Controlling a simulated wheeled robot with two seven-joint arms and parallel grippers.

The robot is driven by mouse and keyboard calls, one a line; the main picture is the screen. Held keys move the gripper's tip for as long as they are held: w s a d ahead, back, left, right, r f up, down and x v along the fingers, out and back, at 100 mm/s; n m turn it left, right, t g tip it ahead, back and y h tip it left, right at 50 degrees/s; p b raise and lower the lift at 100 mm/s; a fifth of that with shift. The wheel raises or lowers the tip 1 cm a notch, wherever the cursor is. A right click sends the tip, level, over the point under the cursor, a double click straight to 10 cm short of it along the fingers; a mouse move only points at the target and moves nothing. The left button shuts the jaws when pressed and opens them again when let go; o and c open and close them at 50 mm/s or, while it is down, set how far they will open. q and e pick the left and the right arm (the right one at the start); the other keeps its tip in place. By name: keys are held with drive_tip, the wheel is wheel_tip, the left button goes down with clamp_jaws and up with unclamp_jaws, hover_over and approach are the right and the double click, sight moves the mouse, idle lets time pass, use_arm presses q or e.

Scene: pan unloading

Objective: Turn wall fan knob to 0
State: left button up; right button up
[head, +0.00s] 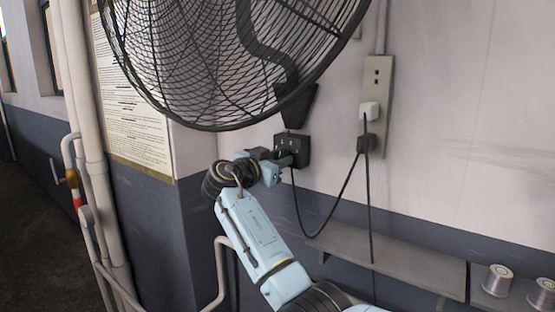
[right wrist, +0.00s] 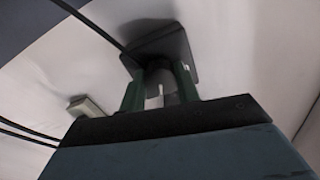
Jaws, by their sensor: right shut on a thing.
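The wall fan (head: 215,70) hangs at the upper left of the head view, in a round black wire cage. Its black control box (head: 294,146) is on the wall below the fan's bracket. My right gripper (head: 284,161) reaches the front of this box from below. In the right wrist view, the two green fingers of my right gripper (right wrist: 159,88) are closed around the grey knob (right wrist: 160,82), which has a white pointer line. The box (right wrist: 160,48) is just beyond the fingertips. The number marks on the dial cannot be read. My left gripper is not in view.
A socket plate (head: 376,90) with a white plug is to the right, and a black cable loops from it to the box. A grey shelf (head: 390,262) runs along the wall below. Pipes (head: 90,120) stand at left.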

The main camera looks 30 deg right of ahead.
drive_tip(key=n+p, duration=0.1)
drive_tip(key=n, duration=0.2)
drive_tip(key=shift+n, duration=0.3)
drive_tip(key=n+p, duration=0.2)
drive_tip(key=n, duration=0.2)
drive_tip(key=shift+s+r+n, duration=0.1)
drive_tip(key=shift+r+n, duration=0.05)
drive_tip(key=shift+n, duration=0.15)
drive_tip(key=n+p, duration=0.3)
drive_tip(key=n, duration=0.1)
drive_tip(key=shift+n, duration=0.3)
drive_tip(key=shift+n+p, duration=1.9)
drive_tip(key=shift+n, duration=0.3)
drive_tip(key=o, duration=1)
